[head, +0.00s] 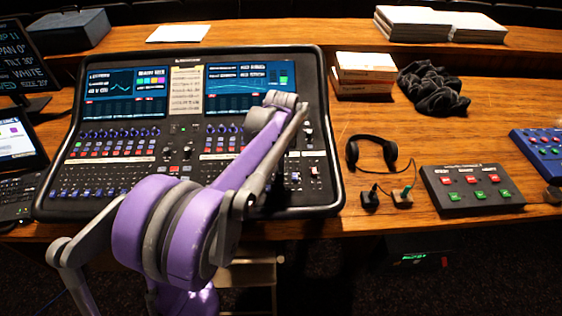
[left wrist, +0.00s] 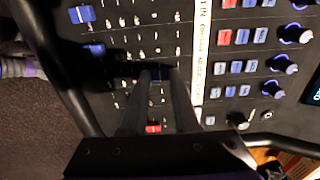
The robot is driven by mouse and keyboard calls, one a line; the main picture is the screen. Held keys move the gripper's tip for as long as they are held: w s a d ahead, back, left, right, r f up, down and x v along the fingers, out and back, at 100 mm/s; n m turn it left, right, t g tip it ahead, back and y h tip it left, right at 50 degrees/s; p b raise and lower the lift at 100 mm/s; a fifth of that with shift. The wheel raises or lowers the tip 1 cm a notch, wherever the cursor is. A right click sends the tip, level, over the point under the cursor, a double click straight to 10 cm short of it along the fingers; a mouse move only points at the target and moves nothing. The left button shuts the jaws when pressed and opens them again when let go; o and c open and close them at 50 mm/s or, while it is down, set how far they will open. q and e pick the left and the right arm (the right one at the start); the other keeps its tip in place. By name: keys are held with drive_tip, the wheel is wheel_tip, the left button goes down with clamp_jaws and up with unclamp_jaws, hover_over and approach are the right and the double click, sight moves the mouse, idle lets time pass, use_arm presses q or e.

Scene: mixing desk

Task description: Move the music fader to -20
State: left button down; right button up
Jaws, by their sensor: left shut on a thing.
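The mixing desk (head: 122,171) is a black console with two lit screens, rows of knobs and buttons, and faders along its front. In the left wrist view, the fingers of my left gripper (left wrist: 156,74) reach down to the fader panel (left wrist: 110,45). They are shut on a small dark-blue fader cap, mostly hidden between the tips. A red fader cap (left wrist: 153,127) shows nearer the wrist, between the fingers. In the head view my purple and grey arm covers the desk's front right part, and the fingertips are hidden. I cannot read the fader labels or scale.
Other blue fader caps (left wrist: 82,14) sit on the panel. Right of the desk are headphones (head: 371,149), a box with red and green buttons (head: 471,190), a stack of books (head: 364,72) and a dark cloth (head: 432,88).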

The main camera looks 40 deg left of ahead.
sight(281, 179)
idle(0.6)
use_arm(q)
drive_tip(key=shift+s+d+f, duration=0.2)
drive_tip(key=shift+s+d, duration=1)
drive_tip(key=shift+s, duration=0.3)
drive_tip(key=c, duration=0.6)
unclamp_jaws()
drive_tip(key=shift+c, duration=0.2)
drive_tip(key=shift+r, duration=0.1)
wheel_tip(281, 179, up, 11)
drive_tip(key=shift+s+d+f, duration=0.2)
drive_tip(key=shift+s+d, duration=0.15)
drive_tip(key=shift+s, duration=0.05)
drive_tip(key=s+d+f+n+t, duration=0.4)
drive_tip(key=s+d+f+n, duration=0.6)
drive_tip(key=s+d, duration=0.5)
wheel_tip(281, 179, down, 2)
drive_tip(key=shift+s+d+f+h, duration=0.25)
drive_tip(key=shift+d+h, duration=0.15)
drive_tip(key=shift+d, duration=0.1)
